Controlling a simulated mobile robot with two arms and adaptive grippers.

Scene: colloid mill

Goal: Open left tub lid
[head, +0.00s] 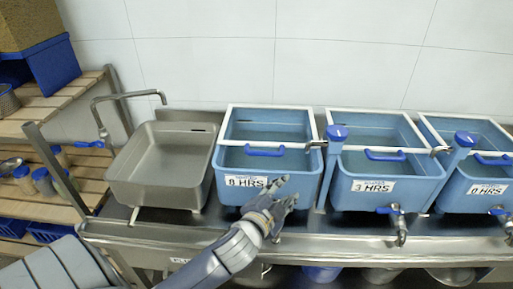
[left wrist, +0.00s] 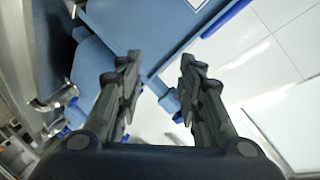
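The left tub (head: 228,185) is blue and carries an "8 HRS" label (head: 246,181). Its top has a white frame (head: 240,107) with a crossbar, and a blue lid handle (head: 265,151) sits at the crossbar. The lid looks flat on the tub; its panel is hard to make out. My left gripper (head: 286,193) is in front of the tub's front wall, below the handle and apart from it, and covers the label's right end. In the left wrist view my left gripper (left wrist: 160,58) has its fingers spread with nothing between them. My right gripper is not in view.
The "3 HRS" tub (head: 345,203) and "0 HRS" tub (head: 457,205) stand to the right, with blue-capped posts (head: 337,132) between tubs. A grey sink (head: 130,190) with a tap (head: 125,96) is left. A metal counter edge (head: 340,248) runs along the front.

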